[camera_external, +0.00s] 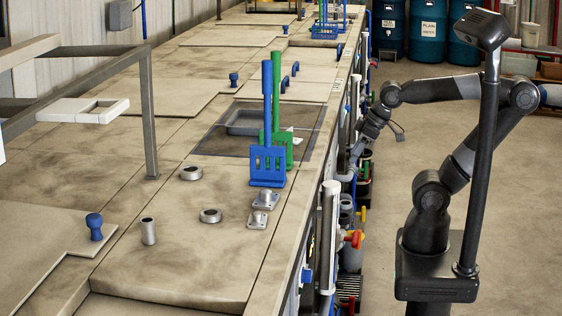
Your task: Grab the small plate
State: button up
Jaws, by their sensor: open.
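Two small square metal plates with raised round collars lie on the bench top near its right edge, one (266,200) just behind the other (257,219). I cannot tell which one is the small plate of the task. My gripper (352,160) is small in this view, at the right side of the bench near its edge, pointing down and left. It is open and apart from both plates, farther back than they are. Its fingertips are hard to make out against the pipes.
A blue slotted rack (268,165) with a tall handle stands just behind the plates, with a green rack (280,148) behind it. Metal rings (210,215) and a short metal cylinder (148,231) stand to the left. Pipes and valves (354,239) line the bench's right side.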

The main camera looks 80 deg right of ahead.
jog(key=w+a+r+g, duration=0.3)
jog(key=w+a+r, duration=0.7)
jog(key=w+a, duration=0.45)
jog(key=m+g, duration=0.2)
jog(key=g, duration=0.1)
send_over(257, 213)
jog(key=f, duration=0.6)
jog(key=shift+d+f, duration=0.3)
jog(key=shift+f, duration=0.05)
jog(key=shift+a+f, duration=0.2)
jog(key=shift+f, duration=1.15)
jog(key=shift+a+f, duration=0.2)
jog(key=shift+f, duration=1.15)
jog(key=shift+c, duration=0.6)
